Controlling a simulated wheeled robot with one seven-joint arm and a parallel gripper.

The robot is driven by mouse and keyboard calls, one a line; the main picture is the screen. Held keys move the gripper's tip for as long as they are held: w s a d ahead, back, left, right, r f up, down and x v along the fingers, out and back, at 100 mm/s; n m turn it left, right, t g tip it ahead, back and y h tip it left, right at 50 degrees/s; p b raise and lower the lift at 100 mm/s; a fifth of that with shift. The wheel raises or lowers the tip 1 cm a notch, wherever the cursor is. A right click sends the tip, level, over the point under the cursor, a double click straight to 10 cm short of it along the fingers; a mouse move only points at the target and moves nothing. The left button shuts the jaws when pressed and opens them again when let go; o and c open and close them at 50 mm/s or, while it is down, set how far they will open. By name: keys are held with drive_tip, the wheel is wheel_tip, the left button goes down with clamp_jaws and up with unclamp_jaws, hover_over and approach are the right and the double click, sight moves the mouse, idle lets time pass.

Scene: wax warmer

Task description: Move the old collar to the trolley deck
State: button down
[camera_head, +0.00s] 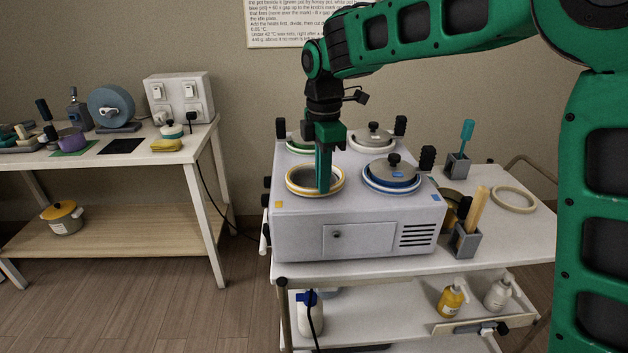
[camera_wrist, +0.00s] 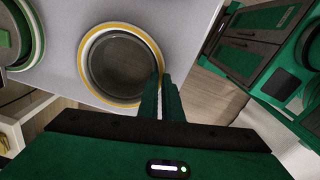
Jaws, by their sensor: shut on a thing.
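A round white collar with a yellow band (camera_head: 290,184) lies around the front-left well of the grey wax warmer (camera_head: 290,235). My gripper (camera_head: 323,190) points straight down at this collar's near rim, with its fingers closed on it. In the wrist view the fingertips (camera_wrist: 165,82) meet the right edge of the collar (camera_wrist: 83,62), which encircles the open well. I cannot tell whether the collar is lifted at all. The trolley deck (camera_head: 500,240) has bare white surface to the right of the warmer.
Lidded pots (camera_head: 390,176) sit in other wells. On the deck stand a grey holder with a wooden stick (camera_head: 466,240), a holder with a teal spatula (camera_head: 457,166) and a pale loose ring (camera_head: 514,207). Bottles (camera_head: 452,300) stand on the lower shelf. A side table (camera_head: 120,157) is at left.

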drive_tip(key=shift+d+r, duration=0.2)
drive_tip(key=shift+r, duration=0.05)
drive_tip(key=shift+r, duration=0.85)
drive_tip(key=shift+s+r, duration=0.1)
drive_tip(key=shift+r, duration=0.35)
drive_tip(key=shift+a+r, duration=0.15)
drive_tip(key=shift+r, duration=1.4)
drive_tip(key=shift+f, duration=2.35)
drive_tip(key=shift+w+r, duration=0.1)
drive_tip(key=shift+w, duration=0.1)
